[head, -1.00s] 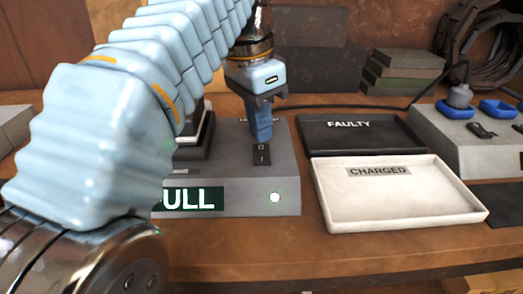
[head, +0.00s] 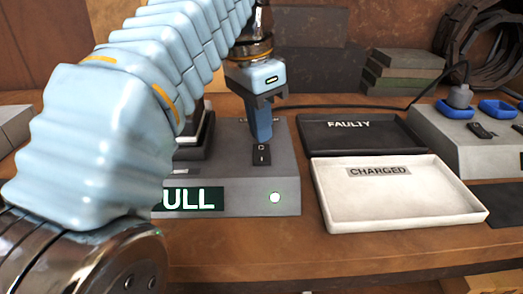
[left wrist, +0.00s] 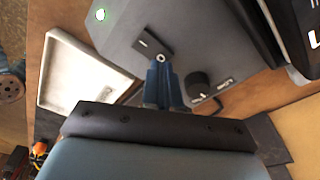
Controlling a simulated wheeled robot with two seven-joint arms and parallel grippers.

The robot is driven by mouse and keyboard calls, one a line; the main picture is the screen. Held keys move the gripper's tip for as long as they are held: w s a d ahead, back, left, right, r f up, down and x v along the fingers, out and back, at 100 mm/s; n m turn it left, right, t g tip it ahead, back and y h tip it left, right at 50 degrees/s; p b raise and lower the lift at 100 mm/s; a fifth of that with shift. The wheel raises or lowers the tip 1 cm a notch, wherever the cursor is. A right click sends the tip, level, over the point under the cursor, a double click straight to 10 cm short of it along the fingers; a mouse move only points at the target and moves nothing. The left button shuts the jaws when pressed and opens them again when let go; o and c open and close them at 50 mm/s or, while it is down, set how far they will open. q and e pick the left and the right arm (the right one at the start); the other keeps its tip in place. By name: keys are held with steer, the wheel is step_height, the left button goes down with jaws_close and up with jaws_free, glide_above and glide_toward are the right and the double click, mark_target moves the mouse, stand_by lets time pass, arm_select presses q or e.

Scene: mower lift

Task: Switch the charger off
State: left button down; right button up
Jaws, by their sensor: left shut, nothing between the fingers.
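The charger (head: 240,194) is a grey box on the bench with a dark green label ending in "ULL" and a lit white-green lamp (head: 275,197) on its front. Its black rocker switch (head: 261,155), marked O and I, is on the top. My left gripper (head: 261,140) is shut and empty, pointing down with its blue fingertips just behind the switch. In the left wrist view the fingertips (left wrist: 161,62) are at the end of the switch (left wrist: 152,45); I cannot tell whether they touch it. A black knob (left wrist: 198,84) is beside them. My right gripper is not in view.
A black tray labelled FAULTY (head: 335,138) and a white tray labelled CHARGED (head: 400,197) stand right of the charger. Another grey unit with blue sockets (head: 480,135) is at far right. Green-grey blocks (head: 403,72) are stacked behind.

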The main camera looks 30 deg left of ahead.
mark_target(260, 148)
arm_select(q)
steer(key=shift+f+b, duration=0.55)
steer(key=shift+f, duration=0.25)
stand_by(0.6)
step_height(260, 148, up, 3)
steer(key=p, duration=0.3)
steer(key=shift+r, duration=2.05)
